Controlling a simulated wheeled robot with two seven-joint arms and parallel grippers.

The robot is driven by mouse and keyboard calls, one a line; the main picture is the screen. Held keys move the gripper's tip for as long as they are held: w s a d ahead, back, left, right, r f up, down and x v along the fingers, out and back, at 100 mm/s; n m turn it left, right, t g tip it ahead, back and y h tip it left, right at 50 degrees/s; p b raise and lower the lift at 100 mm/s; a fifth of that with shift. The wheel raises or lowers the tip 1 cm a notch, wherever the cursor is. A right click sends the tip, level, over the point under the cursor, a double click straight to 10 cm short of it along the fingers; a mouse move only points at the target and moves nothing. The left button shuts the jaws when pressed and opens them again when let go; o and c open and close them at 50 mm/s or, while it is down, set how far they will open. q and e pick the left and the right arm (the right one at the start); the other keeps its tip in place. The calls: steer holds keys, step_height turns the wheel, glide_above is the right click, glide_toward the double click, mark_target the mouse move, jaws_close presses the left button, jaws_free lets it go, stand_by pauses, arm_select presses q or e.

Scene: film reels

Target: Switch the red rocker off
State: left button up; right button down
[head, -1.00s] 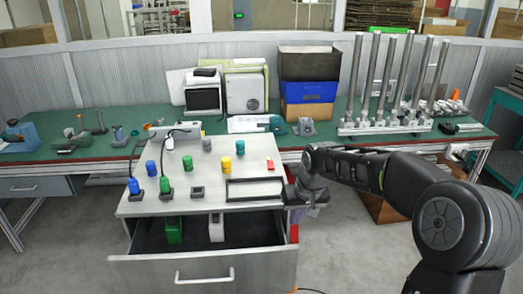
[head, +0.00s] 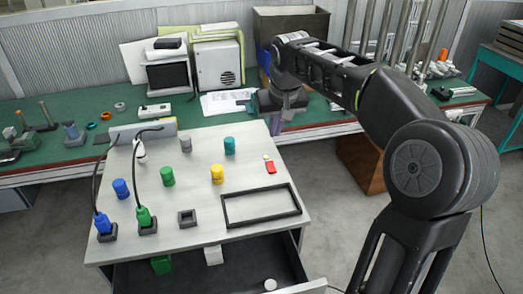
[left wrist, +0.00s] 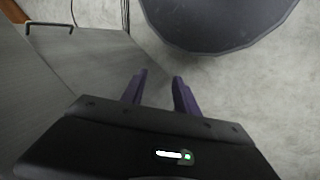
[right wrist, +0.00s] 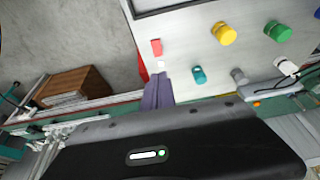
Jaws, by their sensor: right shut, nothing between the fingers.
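The red rocker (head: 270,167) is a small red piece on the pale panel top (head: 200,215), near its right side, with a small pale round piece just behind it. It also shows in the right wrist view (right wrist: 156,47). My right gripper (head: 276,126) is shut and empty, its purple fingers pointing down near the panel's far right corner. It is behind the rocker and apart from it. In the right wrist view the closed fingers (right wrist: 158,92) sit below the rocker. My left gripper (left wrist: 158,88) is open and empty, over the floor; it is outside the head view.
Yellow (head: 217,174), teal (head: 229,145), green and blue cylinders stand on the panel. A black rectangular frame (head: 261,205) lies in front of the rocker. Cables run to blue and green plugs at left. An open drawer (head: 190,275) is below. A green workbench stands behind.

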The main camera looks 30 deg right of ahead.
steer(key=p, duration=0.2)
glide_toward(269, 163)
steer(key=x, duration=0.6)
steer(key=shift+f, duration=0.1)
steer(key=shift+w+f, duration=0.1)
steer(key=shift+f, duration=0.1)
